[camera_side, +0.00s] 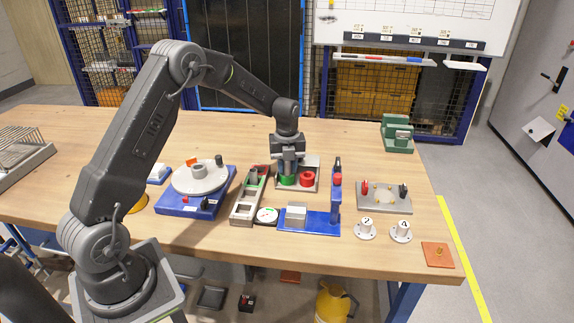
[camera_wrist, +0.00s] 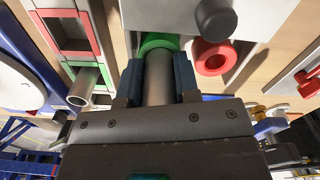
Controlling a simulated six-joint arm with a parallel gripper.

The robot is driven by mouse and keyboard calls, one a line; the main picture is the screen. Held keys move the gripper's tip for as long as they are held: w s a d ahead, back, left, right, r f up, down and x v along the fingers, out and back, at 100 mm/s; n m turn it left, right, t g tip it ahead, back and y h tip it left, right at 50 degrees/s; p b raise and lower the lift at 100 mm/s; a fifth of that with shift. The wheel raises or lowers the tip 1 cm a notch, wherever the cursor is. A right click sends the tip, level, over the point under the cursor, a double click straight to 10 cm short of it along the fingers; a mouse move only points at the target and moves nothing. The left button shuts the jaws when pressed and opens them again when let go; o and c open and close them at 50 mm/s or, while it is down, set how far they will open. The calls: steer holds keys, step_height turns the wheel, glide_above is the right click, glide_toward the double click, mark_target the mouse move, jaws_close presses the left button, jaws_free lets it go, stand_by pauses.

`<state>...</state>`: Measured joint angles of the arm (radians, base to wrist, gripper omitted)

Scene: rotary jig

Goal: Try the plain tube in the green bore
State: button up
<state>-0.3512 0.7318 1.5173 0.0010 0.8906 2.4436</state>
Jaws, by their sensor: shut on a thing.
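My gripper (camera_side: 288,167) is over the grey block with the green bore (camera_side: 287,181) and the red ring (camera_side: 307,178). In the wrist view my gripper (camera_wrist: 158,72) is shut on a plain grey tube (camera_wrist: 159,80), a dark finger on each side. The tube's far end meets the green ring (camera_wrist: 152,42), in line with it. I cannot tell whether its end is inside the bore or how deep. The red ring (camera_wrist: 213,57) lies just right of it, empty and apart from the fingers.
A tray (camera_side: 240,210) with red and green framed slots lies to the left; a second tube (camera_wrist: 80,90) is at its green slot. A blue-based turntable (camera_side: 190,205), round dial (camera_side: 267,215), blue fixture (camera_side: 315,224) and grey plate (camera_side: 372,203) stand around. A black knob (camera_wrist: 215,18) is near the rings.

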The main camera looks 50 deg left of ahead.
steer(key=shift+r, duration=0.35)
stand_by(2.1)
steer(key=shift+s, duration=0.1)
stand_by(0.5)
steer(key=shift+f, duration=0.4)
stand_by(1.0)
steer(key=shift+r, duration=0.3)
steer(key=o, duration=1)
